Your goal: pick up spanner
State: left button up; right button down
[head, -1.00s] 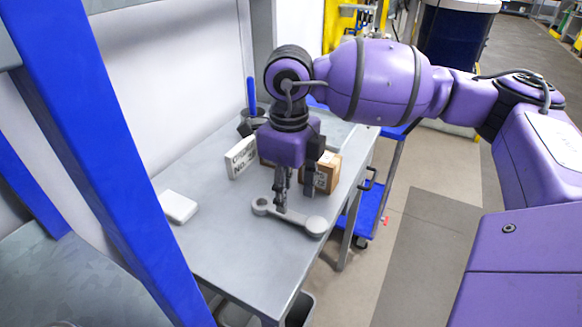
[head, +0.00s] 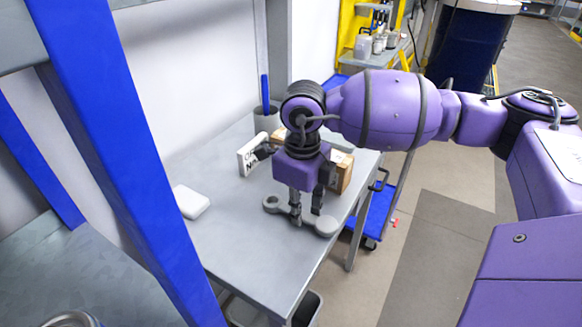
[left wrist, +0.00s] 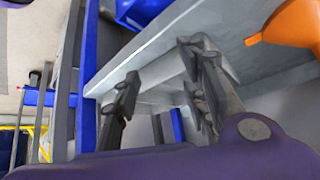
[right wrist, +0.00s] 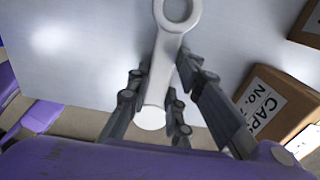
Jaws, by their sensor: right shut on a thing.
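The spanner (head: 326,227) is pale grey, with an open ring at one end and a round solid disc at the other. It is at the right part of the grey table (head: 240,250) in the head view. In the right wrist view the spanner (right wrist: 163,70) runs between the fingers, ring at the top. My right gripper (head: 306,215) points down over its handle and is shut on it; the fingers hide the handle's middle in the head view. I cannot tell whether it touches the table. My left gripper (left wrist: 160,65) is open and empty in the left wrist view.
A cardboard box (head: 344,175) and a white lettered box (head: 251,155) stand behind the gripper. A dark cup (head: 266,120) is at the back. A white block (head: 191,202) lies at left. The front table is clear. A blue cart (head: 378,213) stands right. An orange object (left wrist: 290,27) is near my left gripper.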

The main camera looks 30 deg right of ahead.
jog(key=shift+r, duration=0.1)
pick_arm(q)
jog(key=r+p, duration=0.1)
jog(key=w+r+p, duration=0.1)
jog(key=shift+w+r, duration=0.15)
jog(key=shift+r, duration=0.15)
pick_arm(e)
notch_tip(320, 180, up, 4)
jog(key=shift+f, duration=0.1)
pick_arm(q)
notch_tip(320, 180, up, 8)
jog(key=w+d+t+p, duration=0.1)
jog(key=w+p, duration=0.1)
jog(key=p, duration=0.6)
jog(key=shift+f, duration=0.25)
pick_arm(e)
jog(key=s+a+r, duration=0.2)
jog(key=s+r, duration=0.7)
jog(key=s, duration=0.5)
pick_arm(q)
jog(key=shift+w+d+r, duration=0.15)
jog(key=shift+w+d, duration=0.15)
jog(key=shift+w, duration=0.1)
pick_arm(e)
jog(key=shift+w, duration=0.1)
